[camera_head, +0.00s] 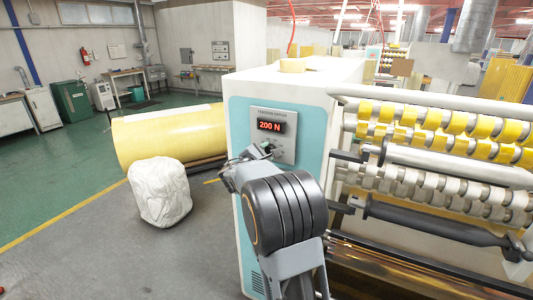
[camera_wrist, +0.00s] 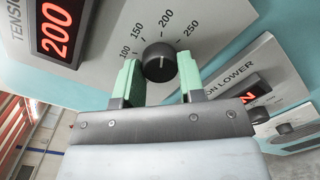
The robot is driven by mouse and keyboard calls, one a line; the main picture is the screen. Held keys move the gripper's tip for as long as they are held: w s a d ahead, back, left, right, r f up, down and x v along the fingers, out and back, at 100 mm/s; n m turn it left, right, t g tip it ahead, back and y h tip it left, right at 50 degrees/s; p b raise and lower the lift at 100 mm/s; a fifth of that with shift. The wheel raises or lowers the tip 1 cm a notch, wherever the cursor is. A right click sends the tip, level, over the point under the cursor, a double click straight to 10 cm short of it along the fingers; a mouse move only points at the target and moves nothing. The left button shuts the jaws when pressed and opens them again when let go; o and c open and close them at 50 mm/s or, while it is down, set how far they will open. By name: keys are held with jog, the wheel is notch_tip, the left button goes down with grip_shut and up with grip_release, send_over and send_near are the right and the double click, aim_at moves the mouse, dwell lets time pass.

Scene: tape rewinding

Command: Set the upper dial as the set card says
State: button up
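The upper dial (camera_wrist: 158,62) is a round black knob on a grey panel, with a scale marked 100, 150, 200 and 250 around it. Its thin light mark points roughly up toward the 200. The upper display (camera_wrist: 57,38) shows 200 in red; in the head view the display (camera_head: 269,125) reads 200 N. My gripper (camera_wrist: 158,70) has its green fingers apart, one on each side of the dial, with narrow gaps visible. In the head view my gripper (camera_head: 258,151) is at the panel and hides most of the dial. I cannot make out a set card.
Rollers with yellow tape (camera_head: 430,120) stand right of the panel. A white sack (camera_head: 160,192) and a yellow roll (camera_head: 165,138) are at left.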

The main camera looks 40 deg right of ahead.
jog(key=c, duration=0.4)
jog(key=shift+f, duration=0.1)
jog(key=n, duration=0.4)
jog(key=shift+s+f+n+h, duration=0.1)
jog(key=shift+n+h, duration=0.2)
jog(key=shift+n, duration=1.6)
jog(key=o, duration=0.9)
